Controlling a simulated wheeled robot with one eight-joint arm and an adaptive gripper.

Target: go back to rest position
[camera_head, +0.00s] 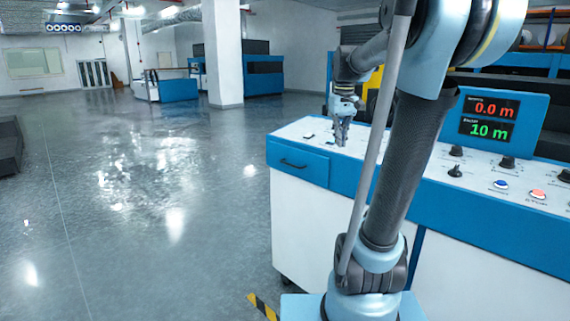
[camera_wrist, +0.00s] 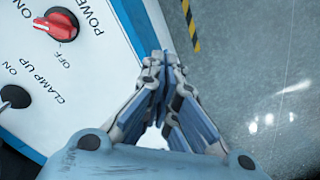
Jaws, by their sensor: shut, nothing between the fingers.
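My gripper (camera_head: 342,134) hangs over the left end of the control desk's white top in the head view, pointing down. In the wrist view my gripper (camera_wrist: 162,62) has its fingertips together with nothing between them, near the desk's blue edge. The control desk (camera_head: 299,215) has a white panel top and a blue front. In the wrist view, a red POWER knob (camera_wrist: 58,25) and a black CLAMP UP switch (camera_wrist: 14,97) lie to the left of the fingers. My arm covers part of the desk.
A display (camera_head: 489,118) on the desk reads 0.0 m and 10 m. Black knobs (camera_head: 455,171), a blue button (camera_head: 501,185) and a red button (camera_head: 538,194) sit on the desk's right part. Open shiny floor (camera_head: 150,200) lies left. A pillar (camera_head: 222,55) and blue machines stand behind.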

